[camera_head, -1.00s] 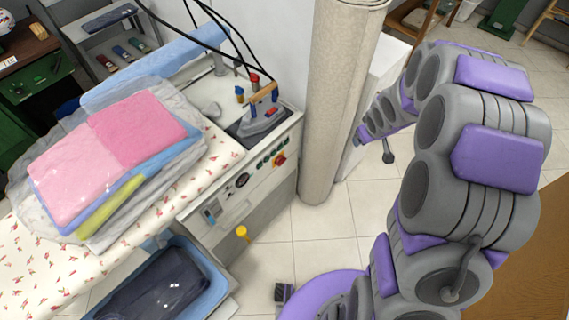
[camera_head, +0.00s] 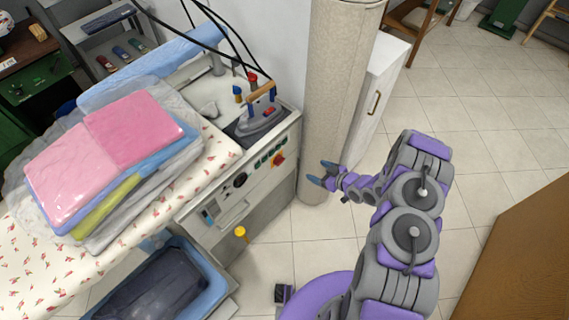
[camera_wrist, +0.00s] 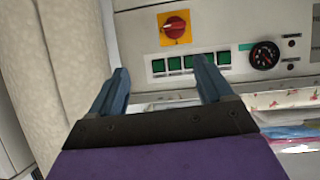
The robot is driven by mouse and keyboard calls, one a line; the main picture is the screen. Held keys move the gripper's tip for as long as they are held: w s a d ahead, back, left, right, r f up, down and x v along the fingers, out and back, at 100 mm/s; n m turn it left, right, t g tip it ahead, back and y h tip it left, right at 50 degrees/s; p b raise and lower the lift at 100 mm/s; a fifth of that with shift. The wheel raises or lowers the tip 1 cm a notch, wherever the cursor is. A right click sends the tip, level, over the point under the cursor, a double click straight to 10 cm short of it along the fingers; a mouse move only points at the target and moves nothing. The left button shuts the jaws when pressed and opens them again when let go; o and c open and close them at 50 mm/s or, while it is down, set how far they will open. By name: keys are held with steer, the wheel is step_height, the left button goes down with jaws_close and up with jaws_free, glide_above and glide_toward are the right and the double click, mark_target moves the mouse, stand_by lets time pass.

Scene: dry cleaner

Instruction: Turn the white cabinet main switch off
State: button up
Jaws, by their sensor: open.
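The white cabinet (camera_head: 245,185) stands under the ironing board, with a control panel on its front. Its main switch (camera_head: 278,159) is a red rotary knob on a yellow plate at the panel's right end. In the wrist view my gripper's two blue fingers (camera_wrist: 160,76) point toward the panel, below the knob.
A thick round column (camera_head: 340,90) stands close right of the cabinet. An iron (camera_head: 262,117) rests on top. A yellow knob (camera_head: 240,232) sticks out below.

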steer(key=s+f+y, duration=0.1)
steer(key=s, duration=0.1)
steer(key=b, duration=0.4)
glide_toward(281, 161)
steer(key=x, duration=0.7)
steer(key=shift+w+a+f, duration=0.15)
steer(key=shift+a+f, duration=0.1)
steer(key=shift+a, duration=0.1)
steer(key=shift+c, duration=0.5)
steer(key=c, duration=0.9)
steer(key=shift+c, duration=0.2)
